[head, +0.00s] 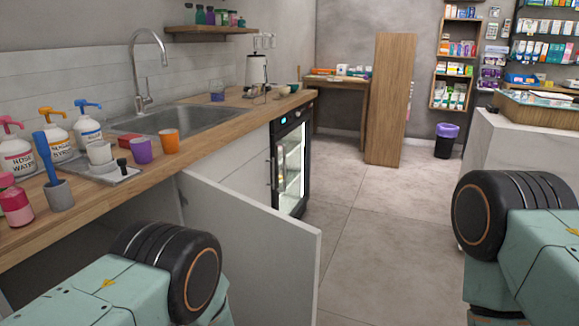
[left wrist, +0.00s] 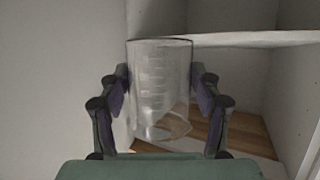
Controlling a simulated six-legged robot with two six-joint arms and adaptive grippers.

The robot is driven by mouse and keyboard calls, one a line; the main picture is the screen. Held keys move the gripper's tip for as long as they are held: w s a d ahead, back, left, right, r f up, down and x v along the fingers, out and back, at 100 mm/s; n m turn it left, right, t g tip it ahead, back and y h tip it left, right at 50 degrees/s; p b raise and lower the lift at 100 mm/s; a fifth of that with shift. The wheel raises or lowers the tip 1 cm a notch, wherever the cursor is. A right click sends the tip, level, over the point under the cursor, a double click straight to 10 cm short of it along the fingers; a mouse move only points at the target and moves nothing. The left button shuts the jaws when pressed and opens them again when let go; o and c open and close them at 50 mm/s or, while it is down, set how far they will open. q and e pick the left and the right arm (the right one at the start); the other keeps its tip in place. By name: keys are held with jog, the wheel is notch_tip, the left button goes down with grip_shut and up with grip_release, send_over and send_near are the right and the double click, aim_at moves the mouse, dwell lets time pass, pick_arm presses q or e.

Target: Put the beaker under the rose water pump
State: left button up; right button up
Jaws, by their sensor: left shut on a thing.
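A clear glass beaker (left wrist: 160,88) with graduation marks stands upright between the fingers of my left gripper (left wrist: 161,84) in the left wrist view. The fingers press on it from both sides. Pale cabinet walls and a shelf show around it. The head view does not show the beaker or my left gripper. In the head view, the rose water bottle (head: 16,158), white with a pink pump top, stands on the wooden counter at the far left. My right gripper is out of view.
An open white cabinet door (head: 255,240) juts out below the counter. A white shelf edge (left wrist: 250,39) lies behind the beaker. Orange (head: 169,141) and purple (head: 142,149) cups, a blue-pump bottle (head: 88,130) and a pink bottle (head: 14,201) stand on the counter.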

pick_arm(q)
jog(key=shift+s+d+f+m+t+h, duration=0.2)
jog(key=shift+d+f+m+t+h, duration=0.5)
jog(key=shift+m+h, duration=0.25)
jog(key=s+d+r+m+g+h+p, duration=0.1)
jog(key=s+r+m+g+h, duration=0.1)
jog(key=s+r+m+h, duration=0.45)
jog(key=s+d+r+m+g+h, duration=0.1)
jog(key=s+r+m+h, duration=0.2)
jog(key=s+m+h, duration=0.65)
notch_tip(320, 180, up, 15)
jog(key=d+g+h+p, duration=0.1)
jog(key=d, duration=0.1)
jog(key=shift+w+f+m, duration=0.15)
jog(key=shift+w+m, duration=0.1)
jog(key=shift+m, duration=0.1)
jog(key=shift+s+a, duration=0.1)
